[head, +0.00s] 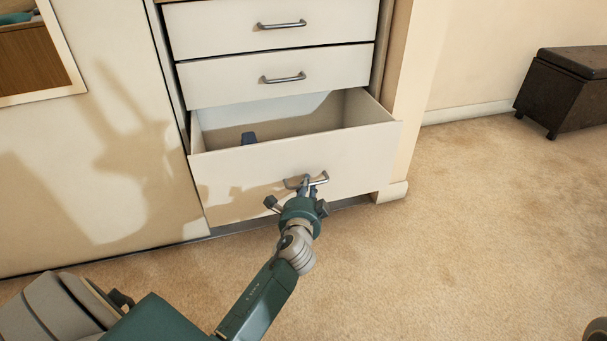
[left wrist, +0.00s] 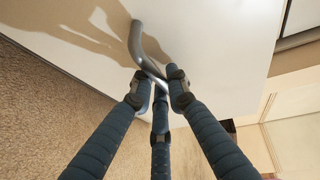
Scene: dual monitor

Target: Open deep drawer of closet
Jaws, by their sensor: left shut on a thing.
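The deep drawer (head: 240,186) is the bottom drawer of the white closet and stands pulled partly out, its inside showing. Its metal handle (head: 321,179) is on the front panel, and the handle also shows in the left wrist view (left wrist: 138,42). My left gripper (head: 306,187) is at the handle, its fingers (left wrist: 158,82) shut on the bar. The right gripper is in neither view.
Two shut drawers, the upper (head: 225,28) and the middle (head: 225,80), sit above. A small dark blue object (head: 249,138) is inside the open drawer. A dark bench (head: 565,90) stands at the right wall. The carpet (head: 460,230) to the right is clear.

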